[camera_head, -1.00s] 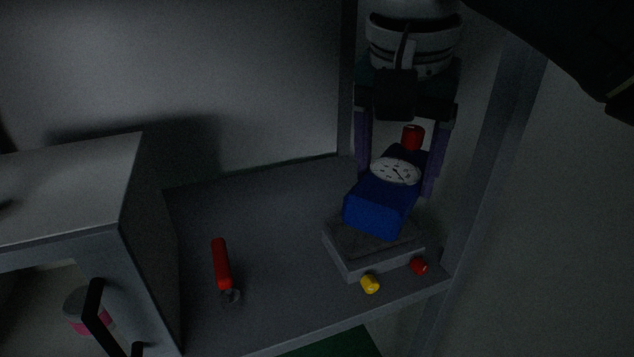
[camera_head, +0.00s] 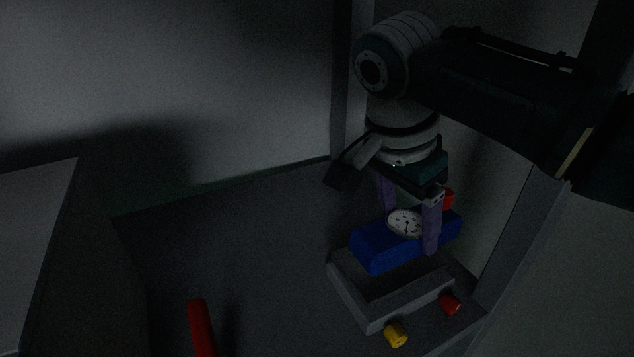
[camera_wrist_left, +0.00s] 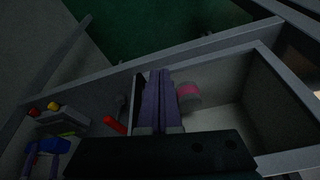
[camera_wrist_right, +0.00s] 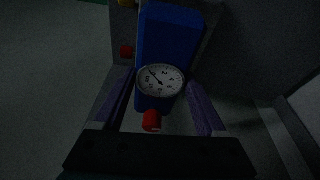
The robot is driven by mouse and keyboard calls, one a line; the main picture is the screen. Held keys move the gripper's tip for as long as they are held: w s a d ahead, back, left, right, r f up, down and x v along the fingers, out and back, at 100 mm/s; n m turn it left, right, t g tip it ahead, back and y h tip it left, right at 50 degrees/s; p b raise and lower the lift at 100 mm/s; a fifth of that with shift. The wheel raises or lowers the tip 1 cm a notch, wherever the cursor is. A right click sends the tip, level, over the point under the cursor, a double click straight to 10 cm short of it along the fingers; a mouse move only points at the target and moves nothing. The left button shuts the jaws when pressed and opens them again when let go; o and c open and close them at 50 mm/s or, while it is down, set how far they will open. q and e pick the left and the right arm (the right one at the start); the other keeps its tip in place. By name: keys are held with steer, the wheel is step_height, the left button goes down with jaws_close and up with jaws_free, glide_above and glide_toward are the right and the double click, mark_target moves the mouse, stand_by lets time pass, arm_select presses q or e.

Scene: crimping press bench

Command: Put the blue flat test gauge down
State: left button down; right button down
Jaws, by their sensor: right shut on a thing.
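The blue flat test gauge (camera_head: 370,252) has a white round dial and a red knob. My right gripper (camera_head: 411,228) is shut on it, with one purple finger on either side of the dial. In the head view the gauge is over a grey block with a recessed top (camera_head: 347,287); I cannot tell whether they touch. The right wrist view shows the gauge (camera_wrist_right: 168,40) between the fingers, its dial facing the camera. My left gripper (camera_wrist_left: 158,75) has its purple fingers together and seems empty; it is out of the head view.
A yellow knob (camera_head: 396,335) and a red knob (camera_head: 450,303) are at the block's front side. A red-handled tool (camera_head: 202,328) lies on the shelf to the left. A grey box (camera_head: 40,230) stands far left. A grey post (camera_head: 520,235) rises close on the right.

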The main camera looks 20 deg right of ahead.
step_height(320, 180, down, 4)
steer(key=shift+r+b, duration=0.2)
steer(key=shift+b, duration=0.25)
steer(key=shift+f, duration=0.3)
steer(key=shift+f, duration=0.1)
